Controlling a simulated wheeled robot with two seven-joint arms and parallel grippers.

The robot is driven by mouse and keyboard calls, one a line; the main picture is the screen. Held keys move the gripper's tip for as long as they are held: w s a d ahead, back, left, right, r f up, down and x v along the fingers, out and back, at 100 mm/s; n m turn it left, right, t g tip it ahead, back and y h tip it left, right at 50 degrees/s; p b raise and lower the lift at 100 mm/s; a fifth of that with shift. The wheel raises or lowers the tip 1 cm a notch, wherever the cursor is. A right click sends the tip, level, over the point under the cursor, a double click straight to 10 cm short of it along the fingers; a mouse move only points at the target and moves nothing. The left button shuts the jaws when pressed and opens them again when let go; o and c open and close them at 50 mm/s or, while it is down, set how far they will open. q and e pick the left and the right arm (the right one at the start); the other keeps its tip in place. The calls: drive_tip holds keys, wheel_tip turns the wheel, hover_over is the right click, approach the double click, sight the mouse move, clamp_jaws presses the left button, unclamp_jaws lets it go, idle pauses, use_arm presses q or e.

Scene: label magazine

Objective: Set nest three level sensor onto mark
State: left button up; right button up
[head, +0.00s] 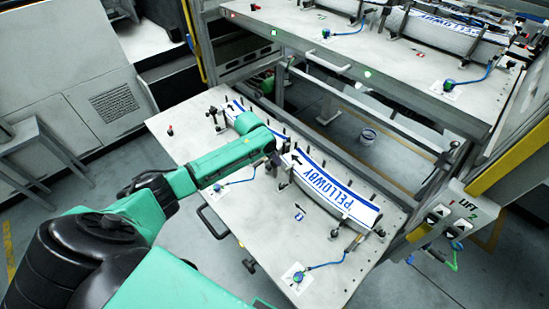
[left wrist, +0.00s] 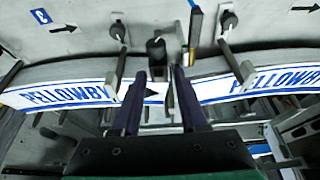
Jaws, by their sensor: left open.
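My left gripper (head: 280,160) is over the middle of the pulled-out tray, beside the curved PELLOWBY label stack. In the left wrist view its two dark fingers (left wrist: 160,78) stand apart, with a dark upright post (left wrist: 155,48) just beyond and between their tips; I cannot tell if they touch it. Small blue sensors with blue cables sit on the tray: one on a white mark at the front (head: 298,277), another at the left (head: 217,187). A small dark-blue mark (head: 299,212) lies near the middle. I cannot tell which sensor belongs to nest three. My right gripper is not in view.
The label stack (head: 335,190) lies along the tray between several thin upright posts. A tray edge handle (head: 212,222) is at the front left. A higher shelf (head: 385,60) holds more stacks and sensors. A lift panel (head: 450,220) stands at the right.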

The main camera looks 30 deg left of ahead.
use_arm(q)
drive_tip(key=shift+x, duration=0.9)
drive_tip(key=shift+s+r, duration=0.2)
drive_tip(key=shift+c, duration=0.6)
clamp_jaws()
drive_tip(key=shift+w, duration=0.1)
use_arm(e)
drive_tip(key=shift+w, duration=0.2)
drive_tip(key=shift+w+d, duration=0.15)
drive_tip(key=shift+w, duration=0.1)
